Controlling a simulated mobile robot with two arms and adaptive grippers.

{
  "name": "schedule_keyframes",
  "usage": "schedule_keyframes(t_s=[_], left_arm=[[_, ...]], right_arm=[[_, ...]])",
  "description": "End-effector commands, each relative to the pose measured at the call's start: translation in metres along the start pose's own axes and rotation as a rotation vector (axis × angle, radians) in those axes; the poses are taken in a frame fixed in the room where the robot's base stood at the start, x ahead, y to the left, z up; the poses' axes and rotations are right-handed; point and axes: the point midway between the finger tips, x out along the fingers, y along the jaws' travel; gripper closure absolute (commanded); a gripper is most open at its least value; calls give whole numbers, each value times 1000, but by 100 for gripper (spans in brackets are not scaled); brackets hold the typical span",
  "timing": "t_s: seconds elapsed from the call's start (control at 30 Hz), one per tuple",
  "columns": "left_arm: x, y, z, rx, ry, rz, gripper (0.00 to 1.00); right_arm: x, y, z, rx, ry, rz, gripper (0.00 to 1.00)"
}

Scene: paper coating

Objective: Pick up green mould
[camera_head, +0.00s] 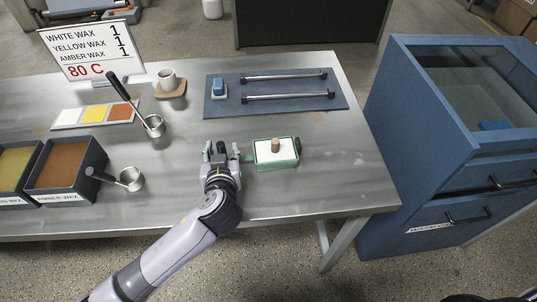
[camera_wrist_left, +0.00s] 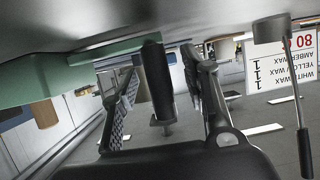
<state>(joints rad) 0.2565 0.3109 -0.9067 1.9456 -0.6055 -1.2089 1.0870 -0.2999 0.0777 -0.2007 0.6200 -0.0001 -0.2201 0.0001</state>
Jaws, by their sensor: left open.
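The green mould (camera_head: 277,164) lies on the steel table, with a white inside and a small brown knob (camera_head: 275,146) on top. A green arm reaches from its left side towards my left gripper (camera_head: 221,148). In the left wrist view, the mould (camera_wrist_left: 95,66) is at upper left, seen upside down, with a dark upright handle (camera_wrist_left: 157,80) at the end of its green arm. My left gripper (camera_wrist_left: 163,98) is open, and the handle appears between its two fingers. I cannot tell whether either finger touches it. My right gripper is not in view.
A blue mat (camera_head: 335,104) with two bars and a blue-topped block lies behind the mould. Ladles (camera_head: 131,180) and wax trays (camera_head: 66,170) stand at left, with a price-like sign (camera_head: 92,50) behind. A blue cabinet (camera_head: 415,140) stands right of the table. Table right of the mould is clear.

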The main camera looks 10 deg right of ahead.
Motion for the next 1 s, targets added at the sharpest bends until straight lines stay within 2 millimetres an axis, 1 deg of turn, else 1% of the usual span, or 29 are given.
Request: schedule_keyframes(t_s=[0.1,0.7,1.0], left_arm=[[0,0,0,0,0,0,60],[-1,0,0,0,0,0,100],[-1,1,-2,-3,3,2,100]], right_arm=[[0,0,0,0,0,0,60],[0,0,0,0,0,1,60],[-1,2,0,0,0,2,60]])
